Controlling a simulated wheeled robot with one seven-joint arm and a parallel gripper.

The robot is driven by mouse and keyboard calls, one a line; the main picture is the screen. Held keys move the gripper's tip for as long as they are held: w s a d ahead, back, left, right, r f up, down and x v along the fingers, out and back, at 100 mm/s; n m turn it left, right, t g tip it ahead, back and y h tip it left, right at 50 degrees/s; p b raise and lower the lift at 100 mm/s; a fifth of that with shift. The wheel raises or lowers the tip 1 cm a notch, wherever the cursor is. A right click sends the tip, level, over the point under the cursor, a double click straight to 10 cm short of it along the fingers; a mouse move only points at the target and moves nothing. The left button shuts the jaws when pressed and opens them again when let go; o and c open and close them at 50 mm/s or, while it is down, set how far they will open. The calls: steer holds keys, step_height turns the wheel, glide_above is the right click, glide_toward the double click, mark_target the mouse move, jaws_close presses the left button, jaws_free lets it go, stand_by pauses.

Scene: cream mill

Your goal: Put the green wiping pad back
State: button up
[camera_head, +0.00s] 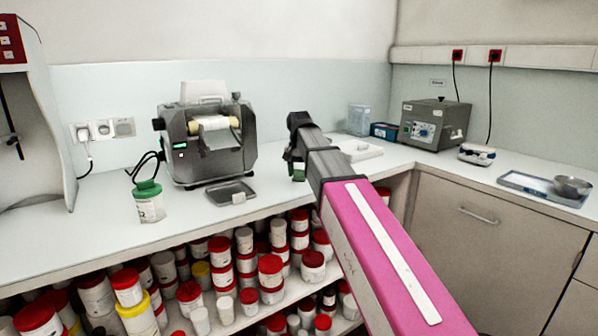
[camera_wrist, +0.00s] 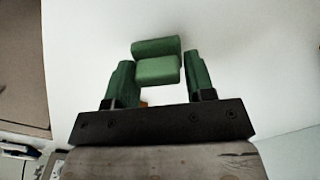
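The green wiping pad (camera_wrist: 157,68) sits between the two dark green fingers of my gripper (camera_wrist: 160,78) in the wrist view, its sides close against them. It looks like two green blocks, one behind the other. In the head view my gripper (camera_head: 297,163) points down over the counter, right of the roller mill, and a bit of lighter green, likely the pad (camera_head: 298,174), shows at its tips. My arm hides part of the counter there. I cannot tell whether the pad touches the counter.
The roller mill (camera_head: 205,143) stands on the counter (camera_head: 90,240), with a dark tray (camera_head: 228,194) before it and a green-lidded jar (camera_head: 148,200) to its left. A white flat piece (camera_head: 362,151), blue box (camera_head: 383,131) and grey instrument (camera_head: 435,123) stand right. Several jars fill shelves below.

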steer(key=shift+o, duration=0.8)
step_height(320, 180, up, 12)
steer(key=shift+r, duration=0.15)
